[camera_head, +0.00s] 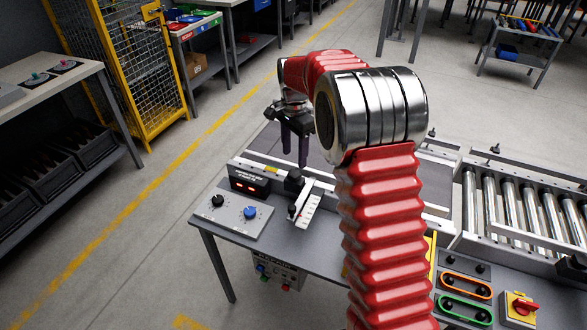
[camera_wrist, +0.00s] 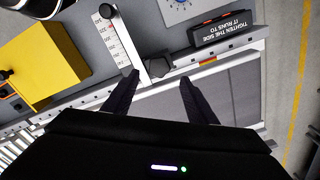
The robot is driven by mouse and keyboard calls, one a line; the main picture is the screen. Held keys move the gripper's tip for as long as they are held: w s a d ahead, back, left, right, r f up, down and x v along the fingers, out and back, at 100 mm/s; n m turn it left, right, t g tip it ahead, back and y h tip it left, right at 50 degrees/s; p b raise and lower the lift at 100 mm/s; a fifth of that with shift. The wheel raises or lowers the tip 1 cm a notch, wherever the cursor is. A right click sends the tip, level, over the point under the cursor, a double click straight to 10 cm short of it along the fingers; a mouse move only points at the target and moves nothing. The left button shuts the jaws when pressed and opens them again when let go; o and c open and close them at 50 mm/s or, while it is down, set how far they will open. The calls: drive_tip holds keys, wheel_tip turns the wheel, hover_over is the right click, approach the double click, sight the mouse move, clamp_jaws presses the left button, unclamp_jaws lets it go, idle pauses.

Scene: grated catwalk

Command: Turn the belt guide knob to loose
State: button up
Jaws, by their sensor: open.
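A black lobed knob (camera_head: 294,178), which looks like the belt guide knob, sits on the conveyor's side rail by a white scale plate (camera_head: 307,209). In the wrist view the knob (camera_wrist: 160,67) shows between my fingertips, beside the scale (camera_wrist: 118,38). A round black knob (camera_wrist: 106,11) is at the scale's outer end. My gripper (camera_head: 294,158) points down over the belt side of the rail, fingers apart and empty. In the wrist view my gripper (camera_wrist: 160,79) has one finger on each side of the knob; contact is not visible. The knob's loose or tight marking cannot be read.
A panel with a black dial (camera_head: 217,201) and a blue dial (camera_head: 250,212) lies beside the scale. A black display box (camera_head: 249,185) stands behind it. Rollers (camera_head: 520,205) and a red-yellow switch (camera_head: 521,307) are at right. The left floor is clear.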

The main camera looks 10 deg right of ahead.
sight(294, 173)
wheel_tip(294, 173, down, 7)
drive_tip(key=shift+r, duration=0.15)
drive_tip(key=shift+c, duration=0.2)
